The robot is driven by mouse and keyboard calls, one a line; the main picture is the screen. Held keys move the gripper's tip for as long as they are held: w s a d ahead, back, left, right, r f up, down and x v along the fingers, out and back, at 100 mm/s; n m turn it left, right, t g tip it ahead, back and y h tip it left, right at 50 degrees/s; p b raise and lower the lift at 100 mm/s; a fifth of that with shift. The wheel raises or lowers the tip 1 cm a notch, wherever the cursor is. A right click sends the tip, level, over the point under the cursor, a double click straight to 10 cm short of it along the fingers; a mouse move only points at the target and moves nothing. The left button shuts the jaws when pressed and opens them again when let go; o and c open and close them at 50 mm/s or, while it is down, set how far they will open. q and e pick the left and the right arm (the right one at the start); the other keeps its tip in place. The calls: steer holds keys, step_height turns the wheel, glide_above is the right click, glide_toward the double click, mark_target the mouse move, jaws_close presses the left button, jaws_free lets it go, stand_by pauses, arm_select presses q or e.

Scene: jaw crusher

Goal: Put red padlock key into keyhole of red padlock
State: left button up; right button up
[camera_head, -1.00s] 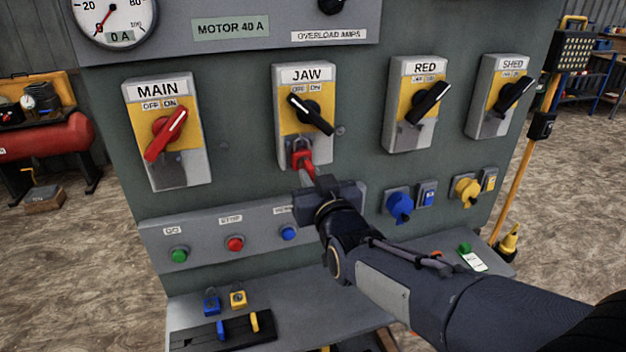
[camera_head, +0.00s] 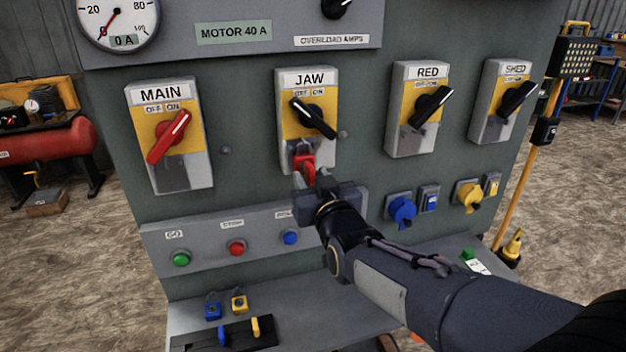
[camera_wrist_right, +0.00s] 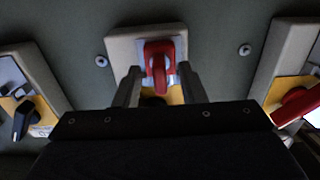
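The red padlock (camera_head: 303,162) hangs at the bottom of the JAW switch box (camera_head: 291,140). My right gripper (camera_head: 312,182) is right in front of it, partly covering it. In the right wrist view the padlock (camera_wrist_right: 160,48) shows at the top middle, with a narrow red piece reaching toward me. This piece could be the red key, but I cannot separate key from padlock clearly or see the keyhole. My right gripper's fingers (camera_wrist_right: 160,82) stand apart, one on each side of the red piece, with gaps showing. My left gripper is not in view.
The MAIN (camera_head: 168,140), RED (camera_head: 417,110) and SHED (camera_head: 502,100) switches flank the JAW switch. Below is a button strip (camera_head: 205,250). A blue padlock (camera_head: 212,310) and a yellow padlock (camera_head: 239,303) lie on the shelf near a black key holder (camera_head: 240,333).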

stand_by(0.3)
steer(key=shift+p+v, duration=0.6)
steer(key=shift+v, duration=0.85)
steer(key=p+v, duration=0.3)
steer(key=v, duration=0.3)
